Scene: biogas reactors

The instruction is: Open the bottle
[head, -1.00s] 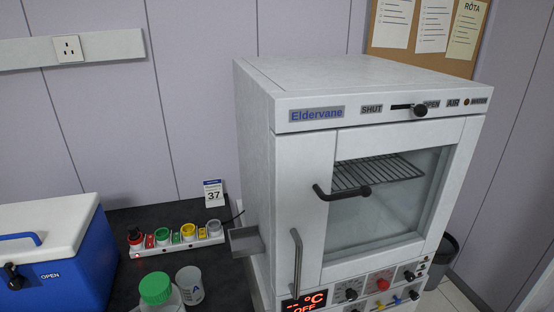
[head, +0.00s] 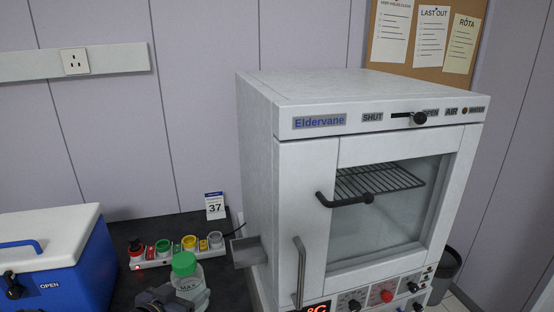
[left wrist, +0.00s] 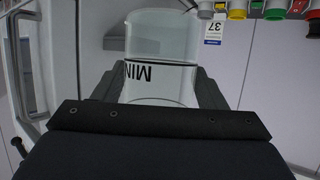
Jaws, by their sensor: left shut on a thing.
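The clear bottle (head: 190,284) has a green screw cap (head: 184,264) that sits on its top. It appears upright at the bottom of the head view, just in front of the oven's left side. My left gripper (head: 168,298) is shut on the bottle's body from the near left, below the cap. In the left wrist view, which is upside down, the clear bottle body (left wrist: 160,75) with dark lettering lies between the dark fingers. The cap does not show there. I cannot tell whether the bottle's base touches the bench. My right gripper is not in view.
A white oven (head: 310,95) with a door handle stands close on the right. A block of coloured sockets (head: 150,262) and a calendar card (head: 214,206) stand behind the bottle. A blue cool box (head: 75,270) with a white lid is on the left.

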